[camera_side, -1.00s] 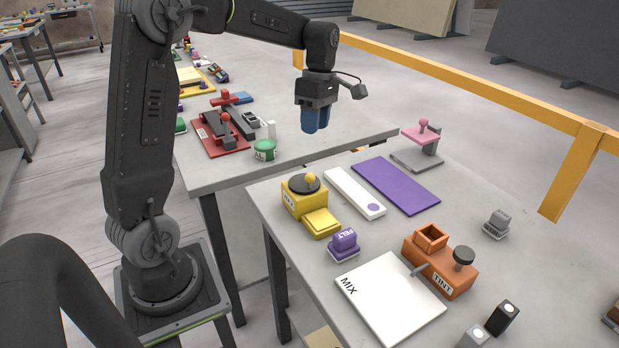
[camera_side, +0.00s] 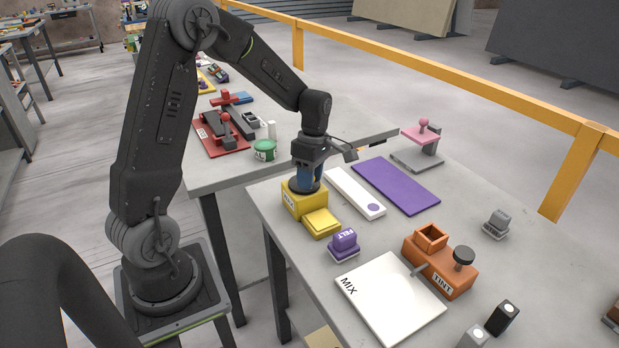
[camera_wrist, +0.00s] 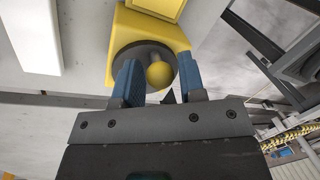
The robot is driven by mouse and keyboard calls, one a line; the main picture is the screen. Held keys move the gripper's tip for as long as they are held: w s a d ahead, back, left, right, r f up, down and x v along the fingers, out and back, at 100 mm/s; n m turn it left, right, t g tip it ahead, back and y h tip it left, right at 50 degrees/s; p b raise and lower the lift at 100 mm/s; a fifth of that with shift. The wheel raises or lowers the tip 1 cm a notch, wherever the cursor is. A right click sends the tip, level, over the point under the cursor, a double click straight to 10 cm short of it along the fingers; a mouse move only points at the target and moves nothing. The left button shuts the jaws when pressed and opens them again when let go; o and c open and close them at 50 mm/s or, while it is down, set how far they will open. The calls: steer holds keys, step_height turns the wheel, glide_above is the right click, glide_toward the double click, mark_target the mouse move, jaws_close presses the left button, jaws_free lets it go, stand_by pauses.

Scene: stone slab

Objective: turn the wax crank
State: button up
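The wax crank is a yellow box (camera_side: 300,204) near the table's left corner, with a dark round disc and a yellow ball knob on top. In the wrist view the disc (camera_wrist: 131,57) and the yellow knob (camera_wrist: 159,75) show beside the yellow box (camera_wrist: 150,28). My gripper (camera_side: 306,184) points down over the disc. In the wrist view its blue fingers (camera_wrist: 160,80) stand apart, one on each side of the knob, with a gap visible. The knob is hidden behind the fingers in the side view.
A yellow tray (camera_side: 322,222) adjoins the box. A purple FELT block (camera_side: 344,243), white bar (camera_side: 355,192), purple mat (camera_side: 396,185), MIX board (camera_side: 390,298) and orange TINT device (camera_side: 440,262) share the table. A green tin (camera_side: 265,150) stands on the table behind.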

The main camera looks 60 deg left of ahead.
steer(key=shift+f, duration=0.25)
steer(key=c, duration=0.6)
steer(key=shift+m, duration=0.3)
